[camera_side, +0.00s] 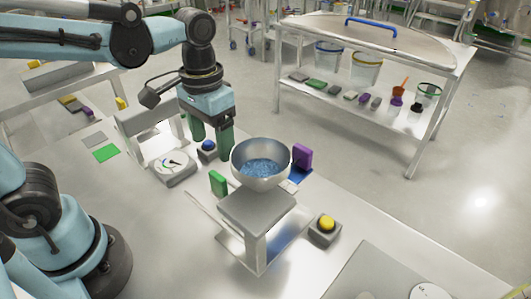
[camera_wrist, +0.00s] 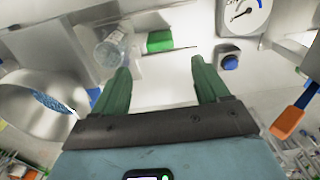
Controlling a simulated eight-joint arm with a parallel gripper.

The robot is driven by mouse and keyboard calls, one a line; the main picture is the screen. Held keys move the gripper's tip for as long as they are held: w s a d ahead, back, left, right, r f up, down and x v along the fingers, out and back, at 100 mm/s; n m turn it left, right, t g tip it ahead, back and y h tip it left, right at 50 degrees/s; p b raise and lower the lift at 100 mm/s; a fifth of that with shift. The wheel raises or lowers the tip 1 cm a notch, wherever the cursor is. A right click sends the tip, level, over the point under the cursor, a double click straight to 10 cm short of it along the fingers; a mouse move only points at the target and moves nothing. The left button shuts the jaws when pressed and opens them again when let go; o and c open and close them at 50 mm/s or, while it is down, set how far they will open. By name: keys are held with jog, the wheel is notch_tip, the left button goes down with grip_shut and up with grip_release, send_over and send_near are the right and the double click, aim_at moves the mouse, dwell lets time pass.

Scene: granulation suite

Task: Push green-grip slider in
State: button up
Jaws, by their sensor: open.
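The green grip (camera_side: 218,183) of the slider stands upright at the left of the metal stand (camera_side: 258,207), on a thin plate. In the wrist view the green grip (camera_wrist: 160,41) shows ahead of the gap between my fingertips. My gripper (camera_side: 212,148) has two green fingers, spread apart and empty. It hangs behind the green grip in the side view, near the blue button (camera_side: 208,146), apart from the grip as far as I can tell. In the wrist view my gripper (camera_wrist: 163,76) has nothing between its fingers. How far in the slider sits is unclear.
A metal bowl (camera_side: 262,155) of blue granules sits above the stand. A purple grip (camera_side: 302,157) is behind its right. A dial gauge (camera_side: 172,166) and a yellow button (camera_side: 326,223) flank the stand. A clear container (camera_wrist: 110,50) and an orange block (camera_wrist: 287,122) show in the wrist view.

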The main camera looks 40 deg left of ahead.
aim_at(217, 175)
jog(key=shift+f, duration=6)
